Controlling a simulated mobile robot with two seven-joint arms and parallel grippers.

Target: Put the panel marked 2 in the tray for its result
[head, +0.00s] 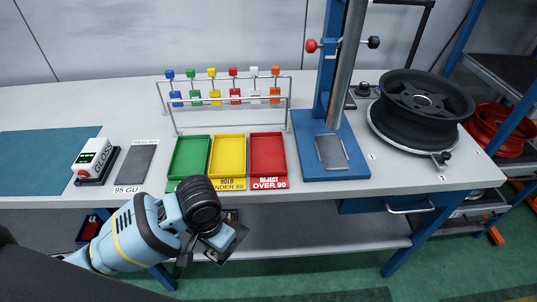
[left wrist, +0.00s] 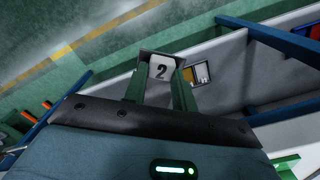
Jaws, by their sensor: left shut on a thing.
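My left gripper (head: 222,243) hangs in front of the bench edge, below the trays in the head view. It is shut on a panel marked 2 (left wrist: 161,71), seen between its green fingers in the left wrist view. The panel is dark with a white label. Three trays lie on the bench: green (head: 188,158), its front label hidden by my arm; yellow (head: 228,157), marked HOLD UNDER 60; red (head: 268,156), marked REJECT OVER 90. The gloss meter (head: 93,158) sits at the left. Its reading is too small to tell. My right gripper is not in view.
A grey tile (head: 136,166) marked 95 GU lies beside the meter. A wire rack (head: 178,118) with coloured tags stands behind the trays. A blue stand (head: 351,169) and a black wheel (head: 424,102) are at the right. The teal mat (head: 38,160) is clear.

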